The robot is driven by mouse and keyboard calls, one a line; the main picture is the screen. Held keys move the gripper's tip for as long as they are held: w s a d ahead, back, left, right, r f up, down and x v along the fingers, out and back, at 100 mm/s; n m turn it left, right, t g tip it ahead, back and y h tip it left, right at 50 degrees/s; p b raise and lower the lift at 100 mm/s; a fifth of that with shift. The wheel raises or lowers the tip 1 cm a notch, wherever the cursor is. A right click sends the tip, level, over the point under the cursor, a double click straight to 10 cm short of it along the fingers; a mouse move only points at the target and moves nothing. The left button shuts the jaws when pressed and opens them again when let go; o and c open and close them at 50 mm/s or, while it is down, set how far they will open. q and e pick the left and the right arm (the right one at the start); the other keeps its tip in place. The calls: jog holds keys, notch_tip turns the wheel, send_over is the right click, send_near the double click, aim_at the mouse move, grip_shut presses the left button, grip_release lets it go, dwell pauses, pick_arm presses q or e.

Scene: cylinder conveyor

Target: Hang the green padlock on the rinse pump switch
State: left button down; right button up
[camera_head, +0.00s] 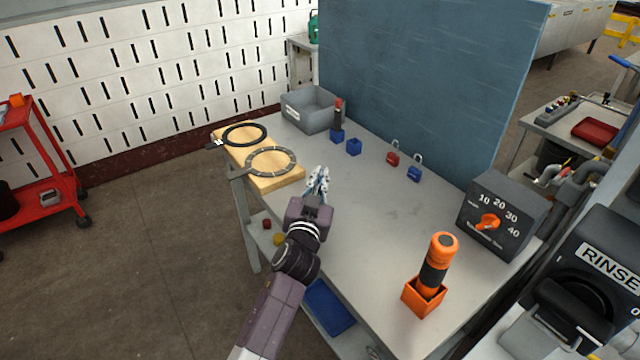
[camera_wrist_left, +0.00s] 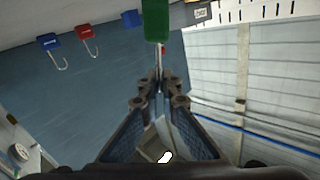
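My left gripper (camera_head: 319,178) is above the table in the head view. In the left wrist view its fingertips (camera_wrist_left: 160,98) close together around the metal shackle of the green padlock (camera_wrist_left: 156,20). The green body sticks out beyond the fingertips. In the head view the padlock cannot be made out and seems hidden by the gripper. The rinse pump switch (camera_head: 572,308) is a black unit at the lower right, under a white RINSE label (camera_head: 611,266) and partly cut off by the frame. It is well apart from the gripper. My right gripper is not in view.
A red padlock (camera_head: 392,159) and a blue padlock (camera_head: 414,174) stand at the table's back edge. A dial box (camera_head: 504,215) and an orange holder with a torch-like tool (camera_head: 423,297) stand at the right. A grey bin (camera_head: 312,110) stands far left. The table's middle (camera_head: 370,215) is clear.

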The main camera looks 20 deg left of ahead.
pick_arm(q)
notch_tip(320, 180, up, 17)
jog(key=shift+r+p, duration=0.2)
jog(key=shift+p, duration=0.15)
jog(key=shift+f, duration=0.1)
dwell(0.3)
